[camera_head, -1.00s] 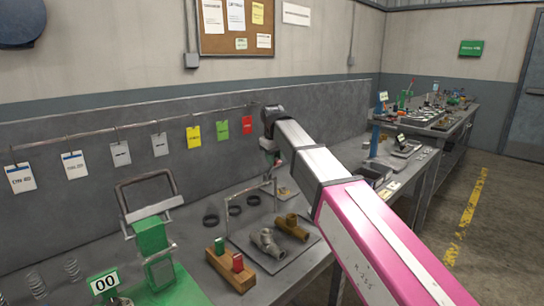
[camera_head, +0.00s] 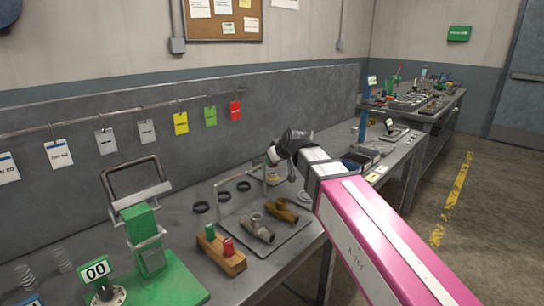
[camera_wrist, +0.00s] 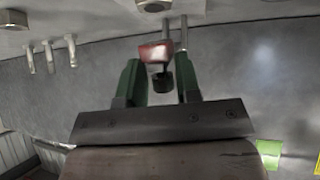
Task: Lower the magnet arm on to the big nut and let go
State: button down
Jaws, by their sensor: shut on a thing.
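My gripper (camera_wrist: 160,66) shows in the wrist view with two green fingers. It is shut on the magnet arm (camera_wrist: 154,53), of which a red part with a dark end shows between the fingers. A metallic nut (camera_wrist: 153,5), seemingly the big nut, is at the top edge of the wrist view, partly cut off, in line with the red part. I cannot tell whether they touch. In the head view my gripper (camera_head: 273,158) is over the bench beyond the pipe fittings; what it holds is too small to make out.
A tray with pipe fittings (camera_head: 256,229) and a wooden block (camera_head: 222,254) with red and green pieces stand nearer. A green press (camera_head: 147,240) is at the left. Black rings (camera_head: 224,196) lie near the back panel. Another nut (camera_wrist: 12,18) shows at the wrist view's upper left.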

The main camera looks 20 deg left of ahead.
jog(key=shift+s+d+f, duration=0.15)
jog(key=shift+f, duration=0.35)
jog(key=shift+s+d+f, duration=0.1)
jog(key=shift+s+f, duration=0.05)
jog(key=shift+f, duration=0.3)
jog(key=c, duration=1)
grip_release()
jog(key=shift+o, duration=0.2)
jog(key=v, duration=1.1)
